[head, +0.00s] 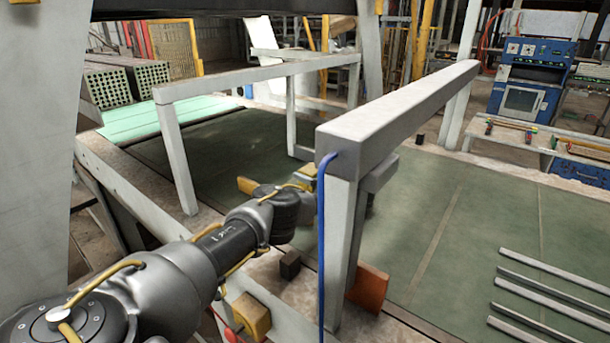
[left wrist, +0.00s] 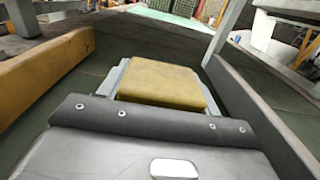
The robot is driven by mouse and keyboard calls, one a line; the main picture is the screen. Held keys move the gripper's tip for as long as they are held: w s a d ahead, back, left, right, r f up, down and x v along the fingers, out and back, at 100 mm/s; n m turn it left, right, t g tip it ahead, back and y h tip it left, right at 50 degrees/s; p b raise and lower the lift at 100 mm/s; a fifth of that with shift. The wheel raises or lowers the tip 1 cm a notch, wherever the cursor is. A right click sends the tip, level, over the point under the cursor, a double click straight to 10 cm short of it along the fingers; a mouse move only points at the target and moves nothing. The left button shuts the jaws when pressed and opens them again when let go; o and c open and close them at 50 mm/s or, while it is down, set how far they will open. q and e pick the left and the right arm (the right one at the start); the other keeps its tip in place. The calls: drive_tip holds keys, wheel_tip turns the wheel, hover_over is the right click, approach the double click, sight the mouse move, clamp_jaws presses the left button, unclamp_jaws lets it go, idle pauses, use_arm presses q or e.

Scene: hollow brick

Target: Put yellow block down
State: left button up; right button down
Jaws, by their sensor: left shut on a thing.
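My left gripper (head: 298,190) is low over the green surface, left of the thick grey post. It is shut on the yellow block (left wrist: 165,82), which lies straight ahead of the dark gripper body in the left wrist view. A small tan part of the block (head: 308,171) shows past the gripper in the head view, partly hidden by the post. I cannot tell whether the block touches the surface below. My right gripper is not in view.
A yellow-brown bar (left wrist: 45,72) is left of the block and a dark bar (left wrist: 250,100) is right of it. The grey beam (head: 400,110) and its post stand close on the right. A blue cable (head: 322,240) hangs there. Grey bars (head: 555,290) lie at the right.

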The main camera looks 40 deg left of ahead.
use_arm(q)
drive_tip(key=shift+d, duration=0.1)
drive_tip(key=o, duration=0.9)
drive_tip(key=shift+f, duration=0.15)
drive_tip(key=shift+o, duration=0.9)
drive_tip(key=shift+r, duration=0.2)
drive_tip(key=d+b, duration=0.2)
drive_tip(key=d, duration=0.5)
drive_tip(key=shift+w+f, duration=0.1)
drive_tip(key=shift+d+m, duration=0.2)
drive_tip(key=shift+m, duration=0.2)
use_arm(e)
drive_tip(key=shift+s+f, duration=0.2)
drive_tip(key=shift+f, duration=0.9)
use_arm(q)
drive_tip(key=shift+a, duration=0.1)
